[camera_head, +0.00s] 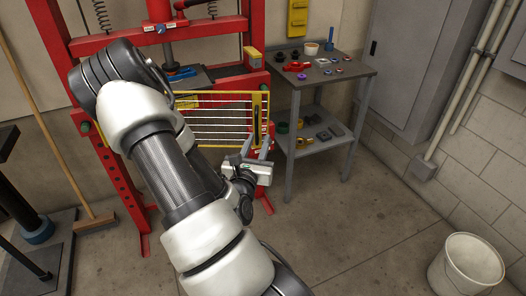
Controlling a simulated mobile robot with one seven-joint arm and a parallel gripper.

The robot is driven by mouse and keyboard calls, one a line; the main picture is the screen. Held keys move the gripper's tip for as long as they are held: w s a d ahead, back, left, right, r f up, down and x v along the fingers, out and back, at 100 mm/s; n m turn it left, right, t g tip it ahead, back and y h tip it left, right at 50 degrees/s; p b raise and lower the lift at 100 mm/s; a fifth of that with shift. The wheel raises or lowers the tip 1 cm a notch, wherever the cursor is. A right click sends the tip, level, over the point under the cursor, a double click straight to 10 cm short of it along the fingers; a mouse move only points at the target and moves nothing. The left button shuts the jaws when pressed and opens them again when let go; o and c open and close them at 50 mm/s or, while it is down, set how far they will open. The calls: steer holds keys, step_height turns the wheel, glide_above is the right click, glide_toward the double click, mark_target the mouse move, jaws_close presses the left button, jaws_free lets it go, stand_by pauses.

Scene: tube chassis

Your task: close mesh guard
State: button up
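The mesh guard (215,119) is a yellow-framed panel of pale bars on the front of the red press. Its right edge is a wider yellow strip with a dark handle (257,117). My arm hides the guard's left part, and I cannot tell how far it stands from the press frame. My gripper (257,147) is just below and in front of the guard's lower right corner. Its two grey fingers point up towards the strip and look spread apart, with nothing seen between them. I cannot tell whether a finger touches the guard.
The red press frame (60,40) stands behind the guard. A grey two-level table (352,72) with small parts stands close right of it. A grey cabinet (410,60) is on the right wall. A white bucket (470,262) is at lower right. The middle floor is clear.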

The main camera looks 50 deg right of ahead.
steer(key=shift+s+a+p, duration=0.6)
steer(key=shift+s+p, duration=0.35)
steer(key=shift+p, duration=0.15)
steer(key=shift+s+a+p, duration=0.55)
steer(key=shift+s+p, duration=0.35)
steer(key=shift+p, duration=0.15)
